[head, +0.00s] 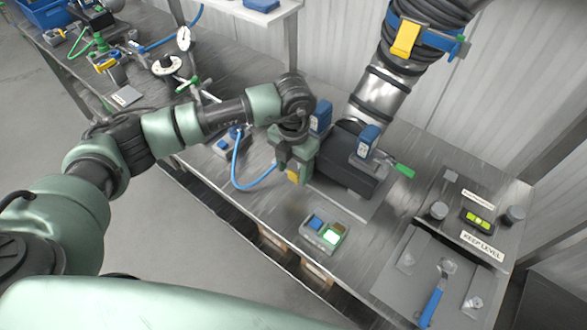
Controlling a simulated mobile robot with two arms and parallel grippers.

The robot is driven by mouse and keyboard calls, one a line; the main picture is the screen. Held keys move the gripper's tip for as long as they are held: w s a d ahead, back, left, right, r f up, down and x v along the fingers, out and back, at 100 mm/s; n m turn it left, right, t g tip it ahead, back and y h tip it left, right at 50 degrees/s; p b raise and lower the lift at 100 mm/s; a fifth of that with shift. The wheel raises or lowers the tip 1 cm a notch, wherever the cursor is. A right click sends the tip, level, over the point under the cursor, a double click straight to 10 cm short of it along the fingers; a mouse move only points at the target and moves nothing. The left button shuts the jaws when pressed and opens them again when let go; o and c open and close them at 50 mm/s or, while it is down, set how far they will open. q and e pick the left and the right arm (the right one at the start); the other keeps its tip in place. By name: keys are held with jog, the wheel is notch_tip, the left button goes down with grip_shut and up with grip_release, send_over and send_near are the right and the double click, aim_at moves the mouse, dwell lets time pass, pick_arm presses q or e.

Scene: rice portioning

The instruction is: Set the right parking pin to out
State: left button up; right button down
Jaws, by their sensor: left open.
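My left gripper (293,173) reaches in from the left and points down at the near left side of a black machine body (342,160). It is open; I see nothing held between its fingers. No part is labelled as a parking pin. A green handle (404,170) sticks out of the machine's right side. My right gripper is out of view.
A control box (323,235) with blue and lit green buttons sits at the bench's front edge. A level (478,219), a KEEP LEVEL label (481,246) and a blue-handled tool (432,302) are at right. A large ribbed hose (380,95) hangs above the machine.

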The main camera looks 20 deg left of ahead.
pick_arm(q)
jog(key=shift+f, duration=0.8)
grip_shut()
dwell(0.9)
